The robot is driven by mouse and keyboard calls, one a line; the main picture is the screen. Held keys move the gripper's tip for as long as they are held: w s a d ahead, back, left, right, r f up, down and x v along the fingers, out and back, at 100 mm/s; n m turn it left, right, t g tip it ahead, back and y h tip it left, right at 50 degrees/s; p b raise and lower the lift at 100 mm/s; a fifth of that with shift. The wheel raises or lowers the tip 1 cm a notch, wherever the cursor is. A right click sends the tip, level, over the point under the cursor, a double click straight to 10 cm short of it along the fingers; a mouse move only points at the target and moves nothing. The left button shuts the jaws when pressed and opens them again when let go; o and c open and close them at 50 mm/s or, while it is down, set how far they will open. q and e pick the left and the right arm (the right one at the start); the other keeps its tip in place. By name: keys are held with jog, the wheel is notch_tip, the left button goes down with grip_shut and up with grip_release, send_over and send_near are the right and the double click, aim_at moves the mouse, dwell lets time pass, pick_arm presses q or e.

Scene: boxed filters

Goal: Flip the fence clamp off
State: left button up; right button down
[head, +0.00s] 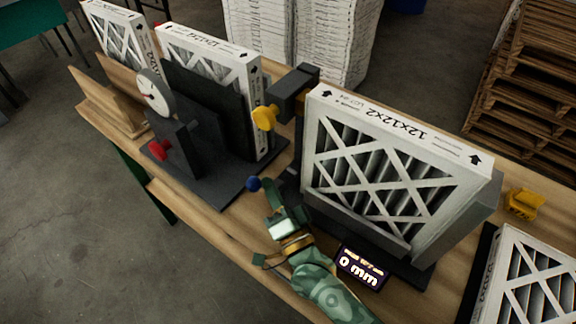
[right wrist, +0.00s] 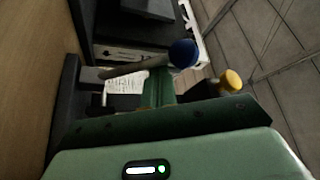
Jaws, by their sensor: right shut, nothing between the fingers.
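A blue ball knob (head: 253,183) sits at the front left foot of the fixture that holds the large boxed filter (head: 385,170). In the right wrist view the blue knob (right wrist: 184,53) is on the end of a dark lever, which looks like the fence clamp. My right gripper (head: 271,196) is shut and empty, its tips close to the right of the knob in the head view. In the right wrist view the fingers (right wrist: 160,88) point just below the lever; whether they touch it cannot be told. My left gripper is not in view.
A yellow knob (head: 264,117) is on a dark block behind. A dark station with a dial gauge (head: 155,93) and red knob (head: 160,149) stands left. A display (head: 360,267) reading 0 mm is beside my right arm.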

jog(key=shift+s, duration=0.1)
jog(key=shift+s+d+f, duration=0.1)
jog(key=shift+s+f, duration=0.05)
jog(key=shift+s, duration=0.1)
jog(key=s+d, duration=0.2)
jog(key=s, duration=0.1)
jog(key=s+d, duration=0.2)
jog(key=s, duration=0.2)
jog(key=s+d+p, duration=0.1)
jog(key=s, duration=0.3)
jog(key=shift+d, duration=0.4)
